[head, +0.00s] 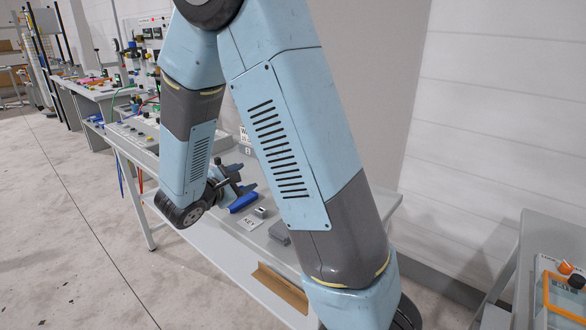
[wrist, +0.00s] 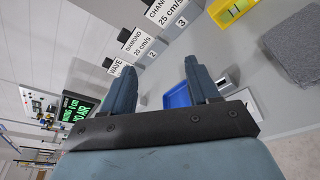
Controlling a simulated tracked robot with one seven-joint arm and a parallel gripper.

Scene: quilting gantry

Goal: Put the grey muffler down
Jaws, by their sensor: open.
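My gripper (wrist: 158,78) is open, and I see nothing held between its two fingers in the wrist view. It also shows in the head view (head: 240,182), low over the grey bench. A blue tray (wrist: 178,97) lies beyond the fingers, partly hidden by the right one. It also shows in the head view (head: 243,202), just below the gripper. A small grey metallic piece (wrist: 224,84) stands right of the right finger, close to the tray, apart from the gripper.
A grey textured block (wrist: 296,45) and a yellow item (wrist: 232,10) lie on the bench at right. Numbered label blocks (wrist: 135,42) stand beyond the fingers. A KEY card (head: 250,223) lies near the bench's front. My arm hides part of the bench.

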